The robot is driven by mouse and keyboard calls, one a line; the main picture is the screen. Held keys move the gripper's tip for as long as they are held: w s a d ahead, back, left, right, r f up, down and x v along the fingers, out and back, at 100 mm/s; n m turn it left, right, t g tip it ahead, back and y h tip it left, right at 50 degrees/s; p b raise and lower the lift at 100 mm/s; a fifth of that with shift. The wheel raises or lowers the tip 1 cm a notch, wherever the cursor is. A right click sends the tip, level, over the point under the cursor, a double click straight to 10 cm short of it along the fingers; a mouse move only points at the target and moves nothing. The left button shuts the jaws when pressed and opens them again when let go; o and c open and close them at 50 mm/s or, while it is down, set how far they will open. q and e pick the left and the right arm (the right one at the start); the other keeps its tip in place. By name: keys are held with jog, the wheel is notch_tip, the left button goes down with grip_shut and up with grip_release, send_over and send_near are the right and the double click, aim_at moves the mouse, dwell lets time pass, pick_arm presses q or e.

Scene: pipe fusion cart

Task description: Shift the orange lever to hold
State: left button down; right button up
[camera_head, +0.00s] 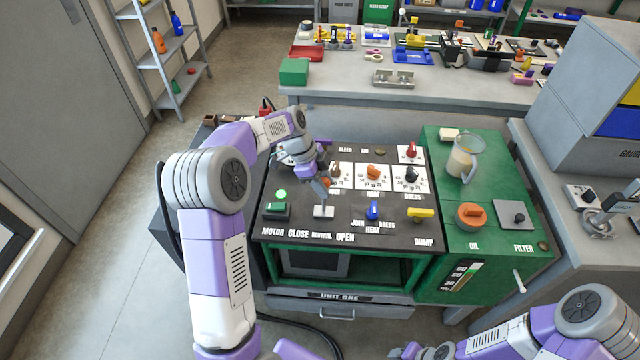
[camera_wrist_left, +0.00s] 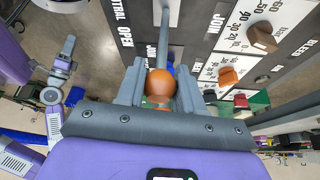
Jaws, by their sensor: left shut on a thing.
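The lever has an orange ball knob (camera_wrist_left: 160,85) on a grey shaft, seen in the left wrist view. Its pale base plate (camera_head: 323,212) sits on the dark panel above the words CLOSE, NEUTRAL and OPEN. My left gripper (camera_head: 322,186) is shut on the orange knob, with one finger on each side of it in the left wrist view (camera_wrist_left: 160,90). In the head view the gripper and wrist hide most of the knob. I see no word HOLD on the panel. My right gripper (camera_head: 412,351) is low at the bottom edge, far from the lever, and its fingers are unclear.
On the panel, a blue knob (camera_head: 373,210) and a yellow handle (camera_head: 421,213) stand right of the lever. A lit green button (camera_head: 281,194) is to its left. Dials with orange (camera_head: 374,172) and black knobs (camera_head: 411,174) are behind. A jug (camera_head: 463,158) stands on the green top.

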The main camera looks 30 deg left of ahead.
pick_arm(q)
jog(key=c, duration=0.8)
grip_release()
jog(key=shift+o, duration=0.2)
jog(key=shift+r, duration=0.1)
jog(key=p+v, duration=0.2)
jog(key=v, duration=0.5)
jog(key=shift+a, duration=0.15)
